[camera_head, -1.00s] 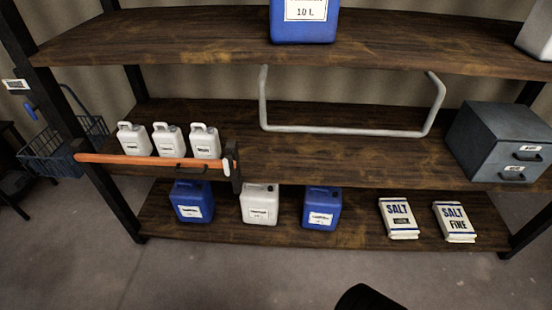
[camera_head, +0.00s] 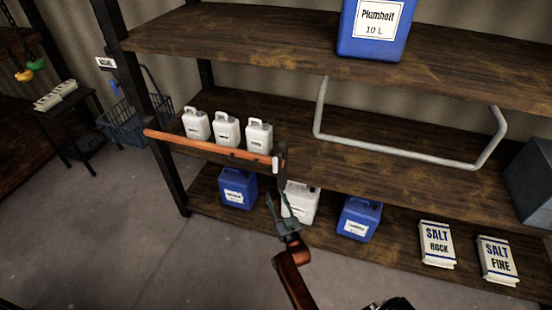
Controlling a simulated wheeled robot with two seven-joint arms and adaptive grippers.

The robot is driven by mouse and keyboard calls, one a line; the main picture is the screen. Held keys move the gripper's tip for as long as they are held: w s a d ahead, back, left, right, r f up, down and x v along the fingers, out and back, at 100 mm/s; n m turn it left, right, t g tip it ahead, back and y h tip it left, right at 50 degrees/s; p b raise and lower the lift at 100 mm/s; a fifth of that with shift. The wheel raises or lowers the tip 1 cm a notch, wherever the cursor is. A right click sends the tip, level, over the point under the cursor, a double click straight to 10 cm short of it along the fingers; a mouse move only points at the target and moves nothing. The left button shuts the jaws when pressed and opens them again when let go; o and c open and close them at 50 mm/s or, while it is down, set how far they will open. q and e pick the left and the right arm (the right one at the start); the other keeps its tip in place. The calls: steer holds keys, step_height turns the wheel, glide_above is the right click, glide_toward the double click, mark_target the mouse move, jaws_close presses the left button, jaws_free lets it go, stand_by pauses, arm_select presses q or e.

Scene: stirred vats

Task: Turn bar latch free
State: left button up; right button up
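An orange bar (camera_head: 210,145) runs across the front of the middle shelf at the left, before three small white canisters (camera_head: 227,130). Its right end meets a pale latch piece (camera_head: 280,160) on a dark upright bracket (camera_head: 284,184). A dark handle shows under the bar near its middle. My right gripper (camera_head: 279,202) is just below the bracket, in front of the lower shelf. Its fingers are spread with nothing seen between them. Whether a finger touches the bracket is hard to tell. My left gripper is not in view.
Blue jugs (camera_head: 238,188) and a white jug (camera_head: 301,203) stand on the lower shelf behind my gripper, with two salt packs (camera_head: 437,244) to the right. The floor (camera_head: 130,235) at front left is clear.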

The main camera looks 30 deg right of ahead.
steer(key=m+t+h, duration=0.1)
steer(key=t+h, duration=0.1)
glide_toward(276, 164)
steer(key=w+r, duration=0.2)
steer(key=w, duration=0.1)
steer(key=x, duration=0.7)
steer(key=shift+d+f+p, duration=0.25)
steer(key=shift+d+p, duration=0.15)
steer(key=shift+d, duration=0.05)
steer(key=shift+w+d+r, duration=0.1)
steer(key=shift+w+r, duration=0.05)
steer(key=shift+w, duration=0.25)
jaws_close()
